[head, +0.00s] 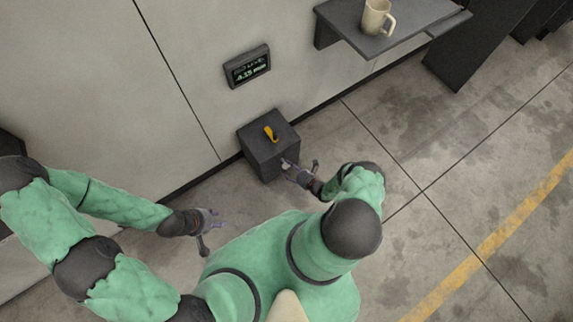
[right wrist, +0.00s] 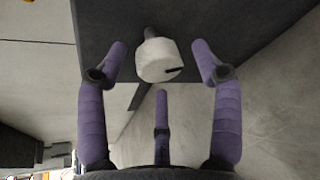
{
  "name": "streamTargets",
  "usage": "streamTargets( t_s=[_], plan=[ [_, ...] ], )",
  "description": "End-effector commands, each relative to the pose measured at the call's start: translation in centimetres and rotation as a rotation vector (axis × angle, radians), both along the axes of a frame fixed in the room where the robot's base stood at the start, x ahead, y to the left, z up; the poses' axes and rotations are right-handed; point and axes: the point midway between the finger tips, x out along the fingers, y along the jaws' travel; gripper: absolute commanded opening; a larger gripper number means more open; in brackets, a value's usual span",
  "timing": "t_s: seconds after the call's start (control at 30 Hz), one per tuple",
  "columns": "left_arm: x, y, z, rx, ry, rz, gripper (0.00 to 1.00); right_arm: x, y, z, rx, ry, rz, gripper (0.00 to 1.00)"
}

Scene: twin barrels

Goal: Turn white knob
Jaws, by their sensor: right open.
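The white knob (right wrist: 157,61) sticks out from the side of a dark box, with a dark line on its face. In the head view the knob (head: 285,163) is small and partly hidden by my right gripper (head: 300,172). My right gripper (right wrist: 160,70) is open, its purple fingers on both sides of the knob and a third finger below it. I see gaps between the fingers and the knob. The dark box (head: 263,151) stands on the floor against the wall. My left gripper (head: 212,228) is away from the box at the left, and its fingers look apart and empty.
A yellow-orange handle (head: 270,134) sits on top of the box. A dark display (head: 247,66) is on the wall above. A grey shelf (head: 400,30) with a cream mug (head: 377,17) juts out at the upper right. The floor to the right is clear.

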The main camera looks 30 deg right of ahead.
Motion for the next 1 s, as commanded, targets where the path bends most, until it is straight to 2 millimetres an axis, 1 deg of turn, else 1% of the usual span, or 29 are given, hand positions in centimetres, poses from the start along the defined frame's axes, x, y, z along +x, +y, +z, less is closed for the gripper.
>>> streamTargets(
  t_s=[0.03, 0.1, 0.2, 0.57, 0.6, 0.67, 0.7, 0.77, 1.0],
  plan=[
    [0.0, 0.0, -0.4, 0.0, 0.0, 0.0, 0.4, 0.7, 0.2, -0.4, -0.001, -0.001, 0.003, 0.66],
    [0.0, 0.0, -0.6, 0.0, 0.0, 0.0, 0.4, 1.4, 0.4, -0.5, -0.001, -0.002, 0.002, 0.66],
    [0.0, 0.0, -0.8, 0.0, 0.0, 0.0, 0.4, 2.0, 0.6, -0.7, -0.001, 0.0, 0.002, 0.66],
    [0.0, 0.0, -0.8, 0.0, 0.0, 0.0, 0.4, 2.3, 0.6, -0.7, -0.001, 0.001, 0.001, 0.66],
    [0.0, 0.0, -0.8, 0.0, 0.0, 0.0, 0.4, 2.3, 0.6, -0.7, -0.001, 0.001, 0.001, 0.55],
    [0.0, 0.0, -0.8, 0.0, 0.0, 0.0, 0.4, 2.3, 0.6, -0.7, -0.001, 0.001, 0.001, 0.38],
    [0.0, 0.0, -0.8, 0.0, 0.0, 0.0, 0.4, 2.3, 0.6, -0.7, -0.001, 0.001, 0.001, 0.27],
    [0.0, 0.0, -0.8, 0.0, 0.0, 0.0, 0.4, 2.3, 0.6, -0.7, -0.001, 0.001, 0.001, 0.11],
    [0.0, 0.0, -0.8, 0.0, 0.0, 0.0, 0.4, 2.2, 0.7, -0.8, -0.007, 0.005, 0.0, 0.11]
  ],
)
